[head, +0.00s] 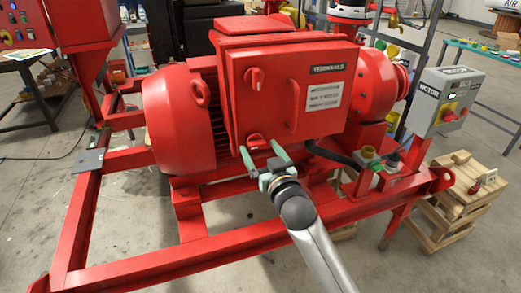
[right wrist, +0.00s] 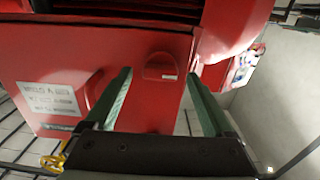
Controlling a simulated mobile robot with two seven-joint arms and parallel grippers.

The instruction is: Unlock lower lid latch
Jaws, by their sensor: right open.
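The red terminal box (head: 305,72) stands on the motor with its lid facing me. The lower lid latch (head: 254,140) is a small red knob near the lid's lower left corner. The upper latch (head: 255,78) sits above it. My right gripper (head: 262,151) is open and empty just below and in front of the lower latch. In the right wrist view, which is upside down, the lower latch (right wrist: 160,66) shows between the two green fingers (right wrist: 158,76). I cannot tell whether they touch it. My left gripper is not in view.
A raised lid handle (head: 292,104) and label plates (head: 323,96) are right of the latches. The finned red motor (head: 178,120) is at left, and a grey motor control box (head: 446,98) is at right. Red frame rails (head: 150,268) run below. A wooden pallet (head: 460,200) is at right.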

